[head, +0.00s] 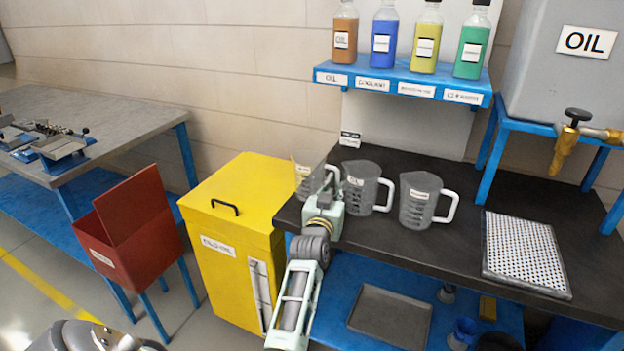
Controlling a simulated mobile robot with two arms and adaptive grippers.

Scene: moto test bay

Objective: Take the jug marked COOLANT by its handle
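Three clear grey measuring jugs with white labels and white handles stand upright in a row on the black bench top (460,180). The left jug (305,180) is partly hidden by my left gripper. The middle jug (358,190) has a short label that looks like OIL. The right jug (418,205) has a longer label. I cannot read COOLANT for certain on any of them. My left gripper (333,180) is at the handle side of the left jug; whether its fingers are open or closed on the handle is not clear. My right gripper is not in view.
Four bottles stand on the blue shelf (400,75) above. A grey OIL tank (555,75) with a brass tap (572,135) and a perforated drip tray (522,252) are at right. A yellow bin (225,270) and red box (140,240) stand left of the bench.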

